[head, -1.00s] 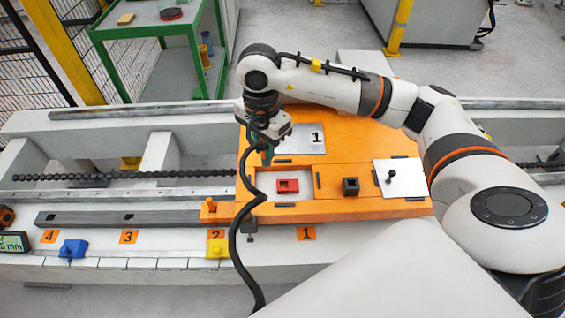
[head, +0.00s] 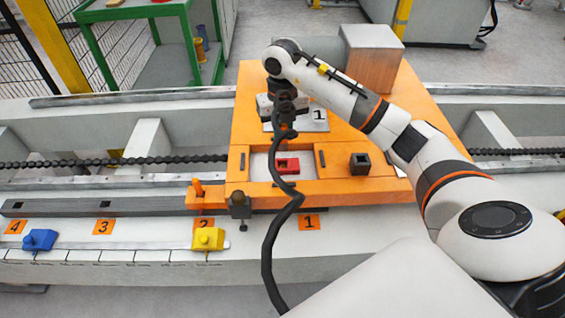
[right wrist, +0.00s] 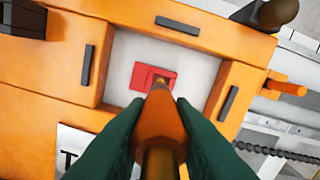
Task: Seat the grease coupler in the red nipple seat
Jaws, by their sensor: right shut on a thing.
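The red nipple seat (head: 288,165) is a small red block in the pale recess of the orange fixture. It also shows near the top middle of the right wrist view (right wrist: 140,76). My right gripper (right wrist: 160,122) has green fingers shut on the grease coupler (right wrist: 161,132), an orange-brown tapered piece with a brass-coloured tip. The tip overlaps the seat's near edge in the right wrist view; I cannot tell whether they touch. In the head view my right gripper (head: 284,128) is just behind the seat, its fingers largely hidden by the black hose. My left gripper is not in view.
The black hose (head: 268,245) hangs across the fixture's front. A black square socket (head: 360,163) stands right of the recess. Yellow (head: 208,239) and blue (head: 39,240) blocks sit on the front ledge.

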